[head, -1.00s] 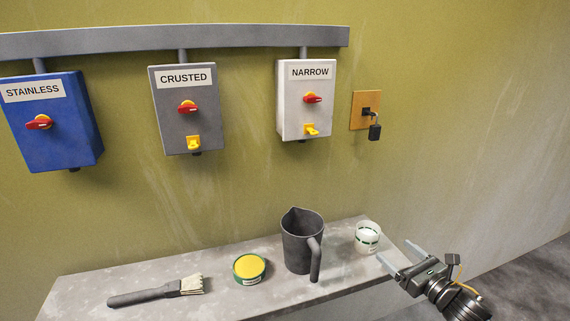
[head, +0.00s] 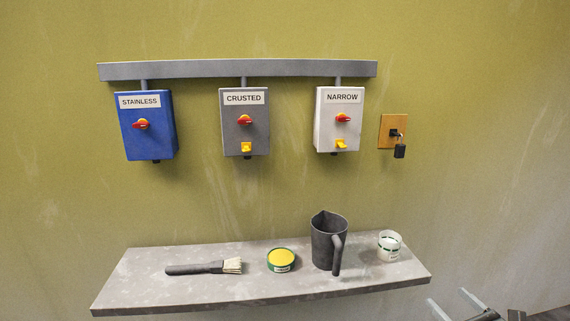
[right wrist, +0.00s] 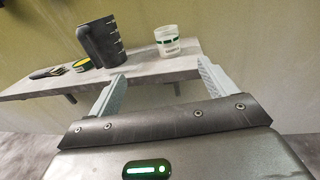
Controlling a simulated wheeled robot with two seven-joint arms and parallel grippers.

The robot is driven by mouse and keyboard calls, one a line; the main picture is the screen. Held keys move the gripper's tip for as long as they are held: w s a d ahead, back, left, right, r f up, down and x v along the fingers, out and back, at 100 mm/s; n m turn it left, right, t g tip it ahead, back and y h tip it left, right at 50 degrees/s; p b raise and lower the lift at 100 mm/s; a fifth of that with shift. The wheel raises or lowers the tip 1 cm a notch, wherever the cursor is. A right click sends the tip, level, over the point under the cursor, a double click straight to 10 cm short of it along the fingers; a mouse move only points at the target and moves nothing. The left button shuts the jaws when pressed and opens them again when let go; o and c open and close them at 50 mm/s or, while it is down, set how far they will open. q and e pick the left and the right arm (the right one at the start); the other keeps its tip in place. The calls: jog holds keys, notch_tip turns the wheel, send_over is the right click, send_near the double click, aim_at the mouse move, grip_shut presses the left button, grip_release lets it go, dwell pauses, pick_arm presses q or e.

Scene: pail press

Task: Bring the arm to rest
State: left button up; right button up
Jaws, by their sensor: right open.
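My right gripper (head: 455,304) is at the bottom right of the head view, in front of the bench's right end. In the right wrist view its two fingers (right wrist: 160,95) are spread apart with nothing between them. The gripper is open, empty and apart from the bench. Most of the right arm is cut off by the frame edge. My left gripper is not in view.
A grey bench (head: 150,290) holds a brush (head: 205,267), a yellow-topped tin (head: 281,260), a dark jug (head: 326,243) and a white cup (head: 389,246). Boxes STAINLESS (head: 150,140), CRUSTED (head: 232,135), NARROW (head: 328,130) and a key plate (head: 388,125) are on the wall.

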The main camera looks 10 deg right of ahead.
jog(key=s+d+f+m+g+h, duration=0.25)
jog(key=d+f+m, duration=0.35)
jog(key=f+m, duration=0.4)
jog(key=s+d+f+m+g+h, duration=0.25)
jog(key=d+f+m, duration=0.5)
jog(key=f, duration=0.45)
jog(key=s+f+m+g+h, duration=0.1)
jog(key=s+f+m+g, duration=0.4)
jog(key=s+f+m, duration=0.7)
jog(key=s+a+f+m+g+y, duration=0.1)
jog(key=s+a+f+m+g, duration=0.15)
jog(key=s+a+f, duration=0.55)
jog(key=s+a+f+m+g+y, duration=0.1)
jog(key=s+a+f+g, duration=0.3)
jog(key=s+f, duration=0.75)
jog(key=s+a+f+m+y, duration=0.1)
jog(key=s+a+f, duration=0.1)
jog(key=a, duration=0.8)
jog(key=s+a+f+y, duration=0.1)
jog(key=a+f, duration=0.4)
jog(key=a, duration=0.6)
jog(key=shift+s+m, duration=0.4)
jog(key=shift+s, duration=0.45)
jog(key=shift+g, duration=0.25)
